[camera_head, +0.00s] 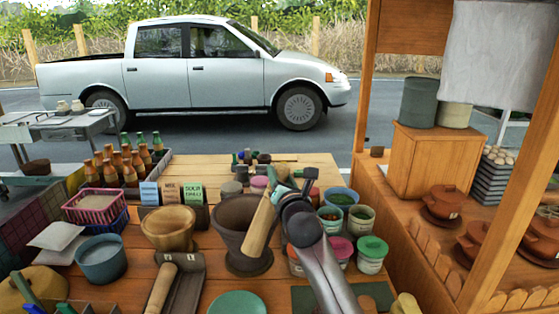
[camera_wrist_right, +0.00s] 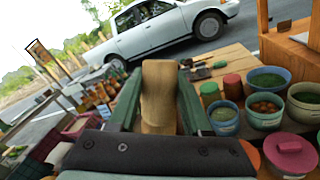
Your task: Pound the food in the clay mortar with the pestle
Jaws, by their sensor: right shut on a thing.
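The dark clay mortar (camera_head: 229,217) stands on the wooden table in the middle of the head view. My right gripper (camera_head: 281,187) is shut on the upper part of the pestle, above the mortar's right rim. In the right wrist view, the pestle (camera_wrist_right: 158,100) stands between the two green fingers of my right gripper (camera_wrist_right: 157,90). The food in the mortar cannot be made out. My left gripper is not in view.
Lidded tubs (camera_head: 371,254) and bowls of ingredients (camera_head: 341,197) crowd the mortar's right side. A wooden bowl (camera_head: 168,231) stands close on its left. Another wooden pestle (camera_head: 160,289) lies at front left. A green plate (camera_head: 237,304) lies in front. Bottles (camera_head: 112,165) stand at back left.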

